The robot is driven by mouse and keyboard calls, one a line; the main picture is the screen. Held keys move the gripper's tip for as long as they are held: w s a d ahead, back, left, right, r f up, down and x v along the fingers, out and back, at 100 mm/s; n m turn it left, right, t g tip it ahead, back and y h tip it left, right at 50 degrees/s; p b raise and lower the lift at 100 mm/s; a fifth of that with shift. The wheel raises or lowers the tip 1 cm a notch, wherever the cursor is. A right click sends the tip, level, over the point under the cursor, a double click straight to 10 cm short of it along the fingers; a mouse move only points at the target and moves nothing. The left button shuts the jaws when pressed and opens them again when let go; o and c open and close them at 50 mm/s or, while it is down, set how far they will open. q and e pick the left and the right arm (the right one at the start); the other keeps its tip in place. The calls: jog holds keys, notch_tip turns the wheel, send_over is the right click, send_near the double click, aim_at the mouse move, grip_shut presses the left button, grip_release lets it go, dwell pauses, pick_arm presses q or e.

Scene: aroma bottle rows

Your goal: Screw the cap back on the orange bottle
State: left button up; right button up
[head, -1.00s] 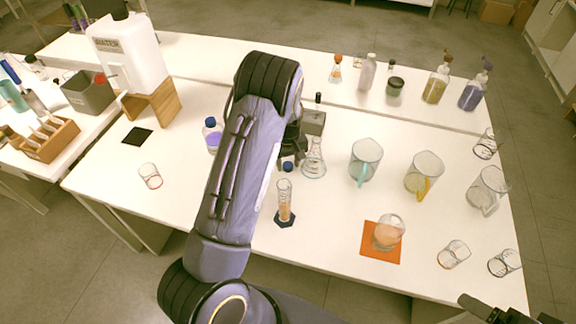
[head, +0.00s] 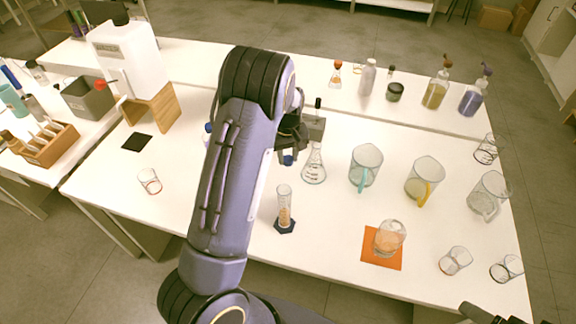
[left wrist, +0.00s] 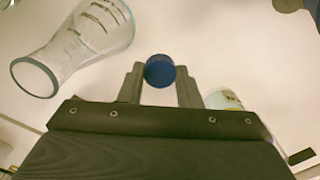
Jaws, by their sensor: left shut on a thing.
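My left gripper (head: 288,152) is shut on a round blue cap (head: 288,160) and holds it beside the conical flask. The cap (left wrist: 159,71) also shows between the two fingertips in the left wrist view. A bottle with a yellowish label (left wrist: 224,99) shows partly behind the gripper, right of the cap. Another blue cap (head: 208,127) peeks out at the left edge of my arm; its bottle is almost wholly hidden. I cannot make out which bottle is the orange one. A dark part of my right arm or gripper (head: 487,314) is cut off at the bottom right.
A clear conical flask (head: 314,166) stands close to the cap's right. A graduated cylinder with orange contents (head: 285,212) stands in front. Jugs (head: 365,163) and a beaker (head: 388,238) on an orange mat (head: 370,252) are to the right. The table's left front is mostly clear.

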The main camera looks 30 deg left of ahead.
aim_at(288, 159)
pick_arm(q)
notch_tip(288, 159, up, 4)
jog(key=shift+r, duration=0.15)
pick_arm(e)
jog(key=shift+f, duration=0.15)
jog(key=shift+o, duration=0.5)
